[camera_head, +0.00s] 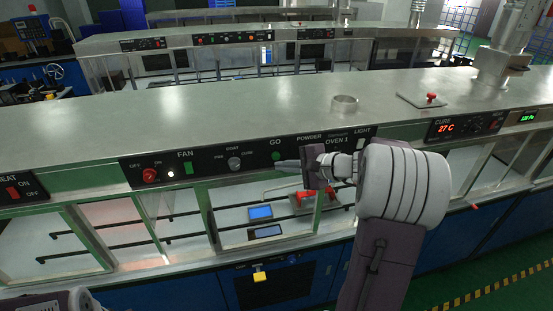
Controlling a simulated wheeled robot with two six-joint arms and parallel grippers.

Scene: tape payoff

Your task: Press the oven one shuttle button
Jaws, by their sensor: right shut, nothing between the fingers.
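A black control panel (205,167) labelled OVEN 1 runs along the front of the near metal counter. On it is a green button (276,155) under the word GO. My right gripper (279,164) is shut and empty, its tips pointing left just below this green button. I cannot tell whether the tips touch the panel. The gripper and wrist cover part of the panel near OVEN 1 and LIGHT. Of my left arm only a small part shows at the bottom left; its gripper is out of view.
A CURE display (446,127) is to the right.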

